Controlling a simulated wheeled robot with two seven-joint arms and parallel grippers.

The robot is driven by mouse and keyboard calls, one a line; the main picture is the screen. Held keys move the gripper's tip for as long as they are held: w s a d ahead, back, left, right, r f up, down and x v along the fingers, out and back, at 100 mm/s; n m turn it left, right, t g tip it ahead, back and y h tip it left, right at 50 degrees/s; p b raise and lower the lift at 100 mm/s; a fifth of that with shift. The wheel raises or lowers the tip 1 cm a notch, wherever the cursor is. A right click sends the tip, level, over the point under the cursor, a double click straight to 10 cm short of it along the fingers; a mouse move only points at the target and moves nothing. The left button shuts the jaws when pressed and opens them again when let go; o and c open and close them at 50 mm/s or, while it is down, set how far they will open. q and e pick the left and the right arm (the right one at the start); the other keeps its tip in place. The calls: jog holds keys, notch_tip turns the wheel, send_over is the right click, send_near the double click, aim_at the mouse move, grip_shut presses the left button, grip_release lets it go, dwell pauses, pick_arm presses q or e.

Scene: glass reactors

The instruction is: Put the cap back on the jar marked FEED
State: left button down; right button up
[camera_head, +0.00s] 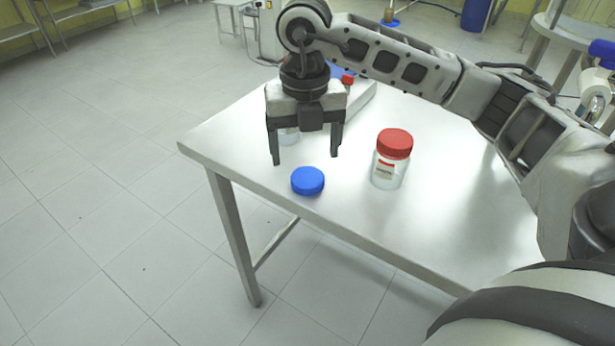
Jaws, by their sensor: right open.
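A blue cap (308,181) lies flat on the steel table (430,225), near its left front edge. My right gripper (306,156) points down, open and empty, just behind and above the cap. Its two fingers are spread apart and do not appear to touch the cap. A clear jar (289,137) shows partly behind the gripper; its top and any label are hidden. A second clear jar (388,173) stands upright to the right with a red cap (395,143) on it; its red-and-white label is too small to read surely. My left gripper is out of view.
Behind the gripper, a pale flat block or plate (361,97) sits on the table, with a small red-topped item (347,79) by it. The table is clear right of the red-capped jar. Open floor lies left of the table edge.

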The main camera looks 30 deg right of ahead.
aim_at(308, 177)
jog(key=shift+s+d+f, duration=0.1)
jog(key=shift+f, duration=1.2)
jog(key=shift+s+f, duration=0.1)
jog(key=shift+f, duration=1.2)
jog(key=c, duration=1.1)
